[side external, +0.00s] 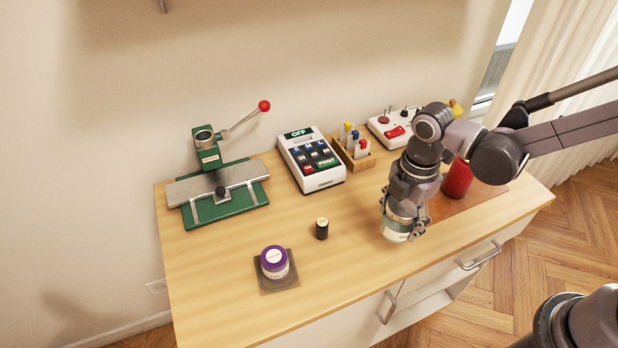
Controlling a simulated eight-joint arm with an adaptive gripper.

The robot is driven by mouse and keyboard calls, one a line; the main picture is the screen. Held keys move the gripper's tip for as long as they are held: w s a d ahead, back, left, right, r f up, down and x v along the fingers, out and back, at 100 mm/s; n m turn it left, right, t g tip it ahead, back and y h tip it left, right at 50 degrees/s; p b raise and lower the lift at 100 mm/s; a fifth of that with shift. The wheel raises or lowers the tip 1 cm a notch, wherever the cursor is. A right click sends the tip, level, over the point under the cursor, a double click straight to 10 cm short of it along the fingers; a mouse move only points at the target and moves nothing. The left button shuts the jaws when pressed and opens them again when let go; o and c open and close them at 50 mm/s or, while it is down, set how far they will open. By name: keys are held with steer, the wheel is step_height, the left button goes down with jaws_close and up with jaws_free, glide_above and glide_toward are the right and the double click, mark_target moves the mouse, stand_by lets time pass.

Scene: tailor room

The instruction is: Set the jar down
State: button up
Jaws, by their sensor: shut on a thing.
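A pale jar or can with a light label (395,231) is in my gripper (403,222), near the front right part of the wooden table (350,255). My gripper points down with its fingers on either side of the jar. The jar is roughly upright. Its base is at or very near the tabletop; I cannot tell whether it touches. A second jar, white with a purple lid (274,262), stands on a small dark square mat (291,282) at the front left.
A black spool (321,229) stands left of my gripper. A red cylinder (457,180) is close behind it on the right. A green press (222,185), keypad device (312,160), wooden rack (353,153) and white control box (391,130) line the back. The table's front centre is clear.

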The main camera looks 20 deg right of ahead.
mark_target(393, 231)
steer(key=shift+a+f, duration=0.35)
steer(key=shift+a, duration=0.1)
steer(key=shift+f, duration=1.9)
steer(key=shift+f, duration=0.2)
steer(key=o, duration=1.3)
steer(key=shift+r, duration=0.15)
